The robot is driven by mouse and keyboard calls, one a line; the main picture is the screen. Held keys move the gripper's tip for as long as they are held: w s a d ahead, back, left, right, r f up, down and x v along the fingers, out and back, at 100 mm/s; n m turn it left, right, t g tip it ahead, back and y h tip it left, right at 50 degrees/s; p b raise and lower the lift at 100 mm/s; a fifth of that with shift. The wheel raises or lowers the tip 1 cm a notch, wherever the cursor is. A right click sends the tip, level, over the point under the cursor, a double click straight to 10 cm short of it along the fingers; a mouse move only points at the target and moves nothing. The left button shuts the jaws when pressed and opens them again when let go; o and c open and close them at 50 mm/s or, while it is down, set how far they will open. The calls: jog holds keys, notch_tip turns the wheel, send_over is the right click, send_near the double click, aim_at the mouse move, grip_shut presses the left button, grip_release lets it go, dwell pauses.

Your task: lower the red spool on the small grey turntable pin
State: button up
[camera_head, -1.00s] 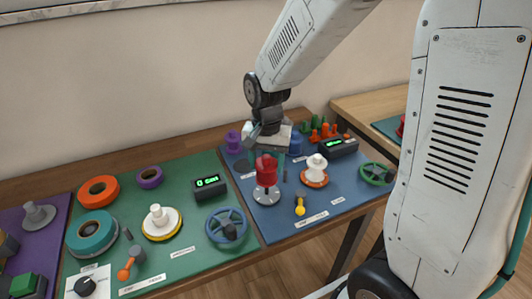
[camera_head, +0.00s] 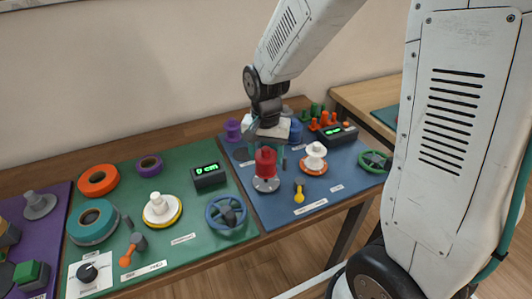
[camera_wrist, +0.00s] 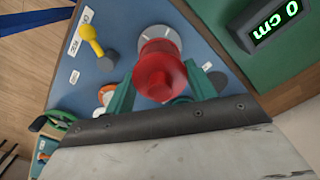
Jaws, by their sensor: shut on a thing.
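The red spool (camera_head: 265,162) is held upright between the two teal fingers of my gripper (camera_head: 267,152), which is shut on it. It stands directly over the small grey turntable (camera_head: 266,186) on the blue mat. The spool hides the pin, and I cannot tell whether its bottom rests on the disc or hangs just above it. In the wrist view the red spool (camera_wrist: 160,72) sits between the fingertips, with the grey turntable's rim (camera_wrist: 158,34) showing behind it.
A white spool on an orange-rimmed disc (camera_head: 315,166) stands close to the right. A yellow-knobbed lever (camera_head: 299,190) lies in front. Purple (camera_head: 232,130) and blue spools stand behind. A blue handwheel (camera_head: 226,213) and a display reading 0 cm (camera_head: 208,176) are on the green mat.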

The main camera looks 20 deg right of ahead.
jog(key=shift+f, duration=0.1)
jog(key=shift+f, duration=1.1)
jog(key=shift+f, duration=0.15)
jog(key=shift+f, duration=0.65)
jog(key=o, duration=1)
jog(key=shift+r, duration=4)
